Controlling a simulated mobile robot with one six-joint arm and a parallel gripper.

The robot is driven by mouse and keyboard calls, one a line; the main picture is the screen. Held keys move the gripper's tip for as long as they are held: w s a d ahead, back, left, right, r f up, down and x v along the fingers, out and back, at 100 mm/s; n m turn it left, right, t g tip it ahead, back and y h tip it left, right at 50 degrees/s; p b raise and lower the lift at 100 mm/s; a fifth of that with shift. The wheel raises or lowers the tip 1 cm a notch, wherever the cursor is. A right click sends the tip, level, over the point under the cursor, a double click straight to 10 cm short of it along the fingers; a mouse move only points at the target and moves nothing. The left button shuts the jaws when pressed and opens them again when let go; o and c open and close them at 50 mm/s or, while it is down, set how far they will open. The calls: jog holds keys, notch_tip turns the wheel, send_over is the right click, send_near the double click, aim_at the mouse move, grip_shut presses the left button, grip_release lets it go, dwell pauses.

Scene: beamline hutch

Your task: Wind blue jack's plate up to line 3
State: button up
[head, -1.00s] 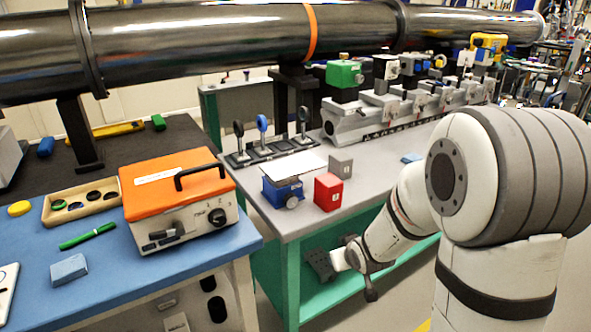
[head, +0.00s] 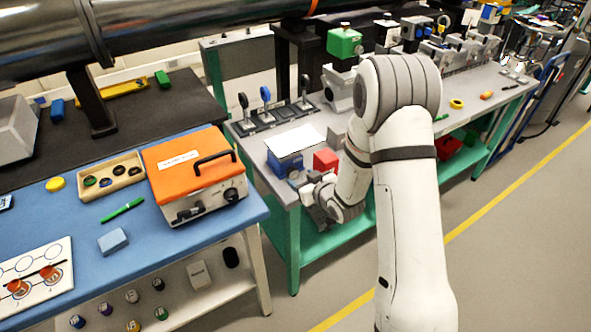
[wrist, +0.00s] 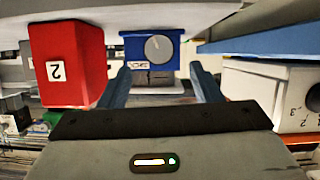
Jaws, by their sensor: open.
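The blue jack (head: 284,165) stands near the front left corner of the grey bench, with a flat white plate (head: 297,139) on top. My gripper (head: 308,194) is at the bench's front edge, close to the jack's front. In the wrist view, the blue jack (wrist: 137,50) appears upside down ahead, with its round grey knob (wrist: 158,47) facing me. My open gripper (wrist: 162,82) has its two fingers apart, one to either side of the jack in the picture, with nothing between the tips. I cannot make out any scale lines.
A red block (head: 325,160) marked 2 stands beside the jack, and it shows close to one finger in the wrist view (wrist: 68,65). An orange-lidded case (head: 190,165) sits on the blue table (head: 85,225) at left. Lens holders (head: 265,98) stand behind the jack.

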aim_at(294, 173)
jog(key=shift+p+x, duration=0.45)
jog(key=shift+x, duration=2.3)
jog(key=shift+c, duration=0.5)
jog(key=c, duration=0.9)
